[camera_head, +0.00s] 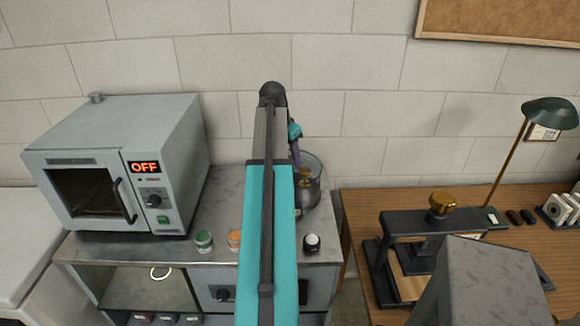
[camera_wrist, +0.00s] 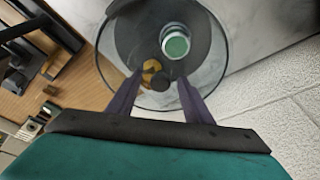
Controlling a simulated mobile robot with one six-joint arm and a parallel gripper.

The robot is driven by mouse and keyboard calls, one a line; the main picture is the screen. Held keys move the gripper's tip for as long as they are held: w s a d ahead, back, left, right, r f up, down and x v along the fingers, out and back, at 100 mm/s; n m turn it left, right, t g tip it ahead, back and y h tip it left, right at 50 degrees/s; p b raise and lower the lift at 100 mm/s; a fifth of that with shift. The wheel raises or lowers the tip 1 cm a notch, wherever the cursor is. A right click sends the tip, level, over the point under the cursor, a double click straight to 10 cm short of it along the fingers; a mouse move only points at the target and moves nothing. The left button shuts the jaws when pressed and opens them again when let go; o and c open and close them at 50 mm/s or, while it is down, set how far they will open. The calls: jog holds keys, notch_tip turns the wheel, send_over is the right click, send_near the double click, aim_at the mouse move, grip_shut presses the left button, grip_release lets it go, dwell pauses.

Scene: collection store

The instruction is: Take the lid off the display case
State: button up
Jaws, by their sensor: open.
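The display case (camera_head: 316,186) is a clear round glass vessel with a dark base, standing on the grey worktop behind my arm. In the wrist view its glass (camera_wrist: 216,62) shows as a wide circle from above. A small dark round piece, perhaps the lid's knob (camera_wrist: 160,83), lies between my fingertips, with a gap each side. A gold object (camera_wrist: 151,67) and a green-and-white jar (camera_wrist: 176,44) show within the circle. My gripper (camera_head: 297,160) is over the case, its purple fingers (camera_wrist: 162,80) apart and empty. My arm hides the case's left side.
A grey oven (camera_head: 120,165) marked OFF stands at left. Small jars, green (camera_head: 204,242), orange (camera_head: 234,240) and black-and-white (camera_head: 312,243), stand along the worktop front. A wooden desk at right holds a black press (camera_head: 415,225) and a green lamp (camera_head: 549,113).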

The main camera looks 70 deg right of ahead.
grip_shut()
dwell(0.3)
jog(key=shift+r, duration=0.1)
jog(key=shift+r+b, duration=0.8)
jog(key=shift+r, duration=0.8)
jog(key=s+a+r+b, duration=0.1)
jog(key=s+a+b, duration=0.2)
jog(key=s+a, duration=0.8)
jog(key=shift+s+r+b, duration=0.35)
